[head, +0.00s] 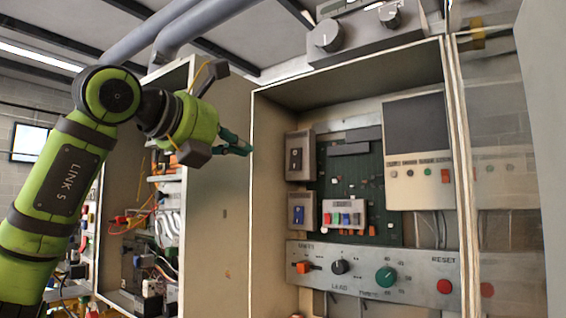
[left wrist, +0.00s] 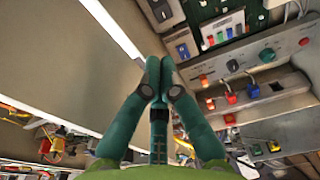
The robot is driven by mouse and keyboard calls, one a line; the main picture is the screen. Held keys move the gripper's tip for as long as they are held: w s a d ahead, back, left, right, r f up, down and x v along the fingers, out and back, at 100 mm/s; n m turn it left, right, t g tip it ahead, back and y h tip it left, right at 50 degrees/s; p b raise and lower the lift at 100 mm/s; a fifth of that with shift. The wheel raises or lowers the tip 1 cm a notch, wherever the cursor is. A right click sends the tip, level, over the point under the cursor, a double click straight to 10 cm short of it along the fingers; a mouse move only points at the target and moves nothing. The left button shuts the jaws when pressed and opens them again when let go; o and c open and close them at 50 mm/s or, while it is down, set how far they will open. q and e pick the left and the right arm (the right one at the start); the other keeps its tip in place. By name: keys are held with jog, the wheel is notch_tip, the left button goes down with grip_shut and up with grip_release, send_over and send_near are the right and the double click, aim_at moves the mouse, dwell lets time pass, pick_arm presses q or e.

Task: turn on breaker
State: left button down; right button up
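The open electrical cabinet holds a grey breaker with a dark switch (head: 296,158) at the upper left of its back panel. I cannot read the switch positions or tell which one is the task's breaker. My left gripper (head: 245,148) has its teal fingers together and empty, just left of the upper switch in the picture and apart from it. Its fingertips (left wrist: 159,62) point toward the panel. My right gripper is out of view.
The cabinet's left side wall (head: 222,215) stands close to my gripper. A glass door (head: 505,180) is at right.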

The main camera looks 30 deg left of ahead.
pick_arm(q)
jog(key=p, duration=0.2)
send_near(291, 168)
jog(key=w+p, duration=0.1)
jog(key=w, duration=0.1)
jog(key=w+p, duration=0.1)
jog(key=w+d+p, duration=0.1)
jog(key=w, duration=0.1)
jog(key=shift+w+f, duration=0.1)
jog(key=shift+w, duration=0.25)
jog(key=shift+w+f, duration=0.25)
jog(key=shift+w, duration=0.4)
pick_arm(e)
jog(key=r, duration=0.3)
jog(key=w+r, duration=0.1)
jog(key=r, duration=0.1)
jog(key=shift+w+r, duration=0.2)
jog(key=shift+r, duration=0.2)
pick_arm(q)
jog(key=shift+f, duration=0.1)
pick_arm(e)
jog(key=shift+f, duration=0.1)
